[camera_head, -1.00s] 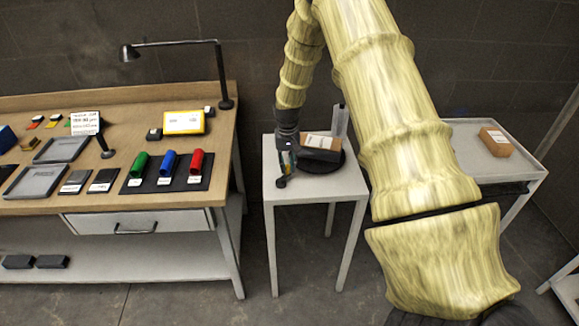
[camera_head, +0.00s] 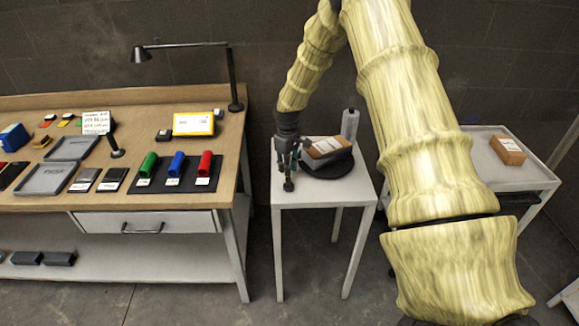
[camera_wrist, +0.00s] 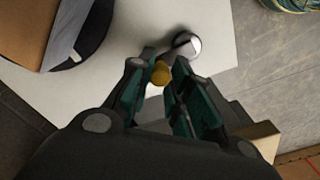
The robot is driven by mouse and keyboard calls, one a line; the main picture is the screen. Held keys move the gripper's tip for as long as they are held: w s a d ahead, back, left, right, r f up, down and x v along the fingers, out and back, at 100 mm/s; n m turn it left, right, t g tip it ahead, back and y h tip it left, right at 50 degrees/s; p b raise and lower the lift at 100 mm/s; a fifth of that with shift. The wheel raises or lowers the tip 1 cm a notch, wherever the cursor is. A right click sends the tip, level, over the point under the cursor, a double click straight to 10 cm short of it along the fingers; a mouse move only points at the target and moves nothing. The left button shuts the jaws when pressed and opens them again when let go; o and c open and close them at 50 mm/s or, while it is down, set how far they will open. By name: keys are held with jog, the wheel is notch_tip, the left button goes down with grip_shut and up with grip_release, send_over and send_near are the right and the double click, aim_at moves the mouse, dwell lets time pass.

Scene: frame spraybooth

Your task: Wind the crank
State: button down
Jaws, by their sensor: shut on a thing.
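The crank shows in the wrist view as a grey arm with a shiny rounded end (camera_wrist: 187,44) and a brass-coloured knob (camera_wrist: 160,73). My gripper (camera_wrist: 163,82) has its two teal-lined fingers closed around the knob. In the head view my gripper (camera_head: 289,164) points down over the left front part of a small white table (camera_head: 325,193), just left of a black round turntable (camera_head: 338,171). A dark rounded crank part (camera_head: 289,186) shows below the fingers. A brown box with a white label (camera_head: 327,150) sits on the turntable. The fingers largely hide the crank.
A grey cylinder (camera_head: 350,123) stands behind the turntable. A wooden workbench (camera_head: 120,192) with coloured parts and a lamp (camera_head: 232,75) is on the left. A grey cart (camera_head: 490,168) carries another brown box (camera_head: 508,150) on the right. Bare floor lies in front of the white table.

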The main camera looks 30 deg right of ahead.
jog(key=shift+w+a+n, duration=0.1)
jog(key=shift+a+n, duration=0.05)
jog(key=shift+n, duration=0.35)
jog(key=c, duration=1.3)
grip_release()
notch_tip(320, 180, up, 12)
